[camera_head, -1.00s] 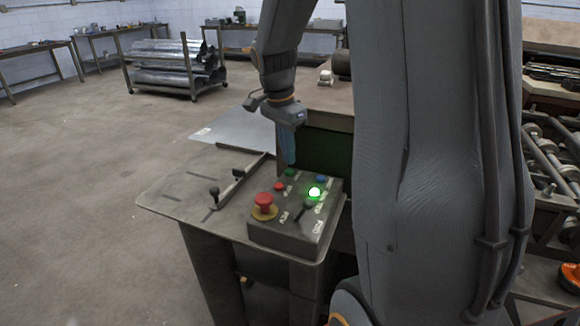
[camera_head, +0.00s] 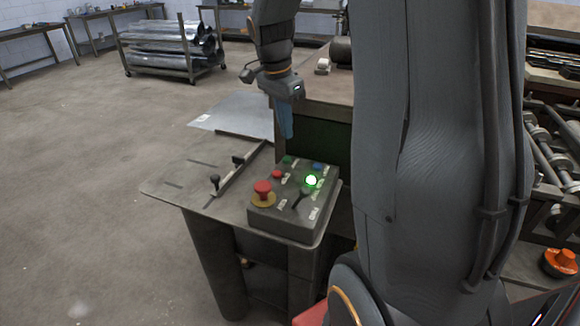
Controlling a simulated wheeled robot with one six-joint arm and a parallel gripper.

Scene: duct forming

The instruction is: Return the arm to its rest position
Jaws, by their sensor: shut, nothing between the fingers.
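My gripper (camera_head: 285,130) hangs pointing down, with its blue fingers together and nothing between them. It is above the back edge of the control box (camera_head: 270,222), apart from the buttons in the picture. My arm's large grey links fill the right middle of the view and hide part of the machine behind.
The box stands on a small metal table (camera_head: 170,192) with a guide bar and a flat metal sheet (camera_head: 235,112). A cart with rolled metal (camera_head: 165,45) stands at the back left. Rollers (camera_head: 560,150) and an orange-topped object (camera_head: 562,262) are at right. The left floor is clear.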

